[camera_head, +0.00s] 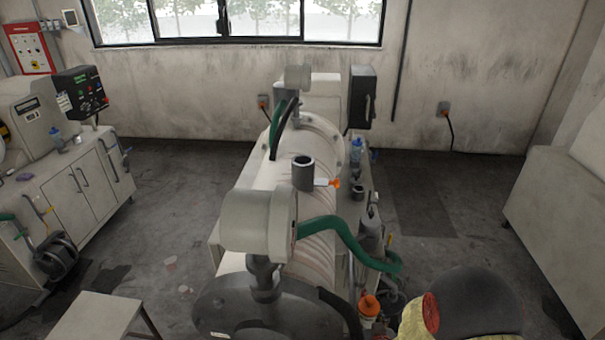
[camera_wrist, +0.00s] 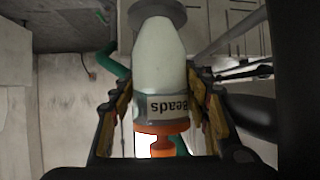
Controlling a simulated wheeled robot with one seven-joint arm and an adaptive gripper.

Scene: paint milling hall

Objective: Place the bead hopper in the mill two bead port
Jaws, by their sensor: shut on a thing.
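The bead hopper (camera_wrist: 160,62) is a pale tapered vessel with a "Beads" label, a grey rim at the top of the wrist view and an orange fitting at the bottom. My gripper (camera_wrist: 158,88) is shut on its sides, with a yellow-and-black finger on each side. In the head view I cannot make out the gripper or hopper with certainty. The mill drum (camera_head: 315,155) stands in the middle, and a short grey upright pipe (camera_head: 303,174) with an orange-tipped handle sits on it. It looks like a bead port; no mill number is readable.
A green hose (camera_head: 345,232) runs along the mill's right side. An orange-topped container (camera_head: 369,304) stands low beside it. A dark rounded object with a yellow-and-red part fills the lower right. A second machine (camera_head: 65,165) stands left. A cabinet (camera_head: 560,220) stands right.

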